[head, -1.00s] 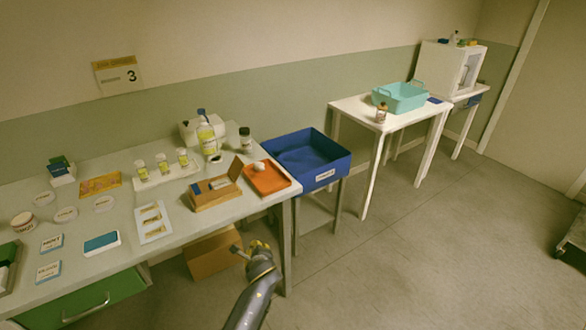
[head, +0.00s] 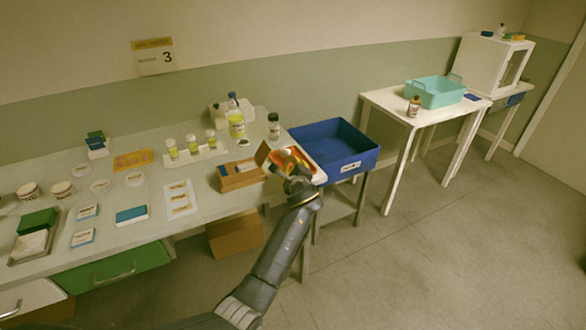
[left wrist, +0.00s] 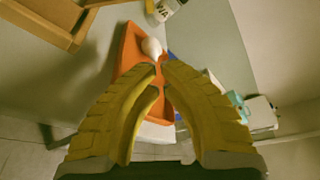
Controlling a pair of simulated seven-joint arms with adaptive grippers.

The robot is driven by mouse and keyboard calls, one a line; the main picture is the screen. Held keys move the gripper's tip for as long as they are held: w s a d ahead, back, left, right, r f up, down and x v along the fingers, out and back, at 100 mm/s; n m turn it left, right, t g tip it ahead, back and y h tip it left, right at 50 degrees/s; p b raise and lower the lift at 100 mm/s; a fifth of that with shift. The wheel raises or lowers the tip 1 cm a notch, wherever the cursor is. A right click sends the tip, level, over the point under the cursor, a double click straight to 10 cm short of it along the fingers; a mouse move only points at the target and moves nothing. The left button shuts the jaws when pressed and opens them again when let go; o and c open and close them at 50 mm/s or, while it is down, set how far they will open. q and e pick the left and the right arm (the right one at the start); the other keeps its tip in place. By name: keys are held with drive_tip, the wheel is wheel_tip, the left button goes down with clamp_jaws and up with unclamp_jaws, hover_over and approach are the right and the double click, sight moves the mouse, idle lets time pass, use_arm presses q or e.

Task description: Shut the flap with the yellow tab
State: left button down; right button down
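A wooden box (head: 240,176) stands on the left table, and its flap (head: 262,154) stands up at its right side. I cannot make out a yellow tab on it. The box also shows at the upper left of the left wrist view (left wrist: 45,22). My left gripper (head: 287,160) is over the orange tray, right of the flap and apart from it. In the left wrist view its yellow fingers (left wrist: 161,66) come almost together at the tips, with nothing held between them. My right gripper is in neither view.
The orange tray (left wrist: 131,50) holds a white rounded thing (left wrist: 152,47). A blue bin (head: 350,166) stands right of the table. Small yellow-labelled bottles (head: 191,143) and a larger bottle (head: 236,122) stand behind the box. A white label sheet (head: 180,200) lies left of it.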

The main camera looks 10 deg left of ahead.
sight(264, 152)
use_arm(q)
drive_tip(key=x, duration=0.4)
drive_tip(key=shift+w+a, duration=0.1)
drive_tip(key=shift+w, duration=0.1)
drive_tip(key=shift+w+a+f, duration=0.1)
drive_tip(key=shift+w+a, duration=0.2)
drive_tip(key=shift+w, duration=0.05)
drive_tip(key=shift+s+a+r, duration=1)
drive_tip(key=shift+a+r, duration=0.1)
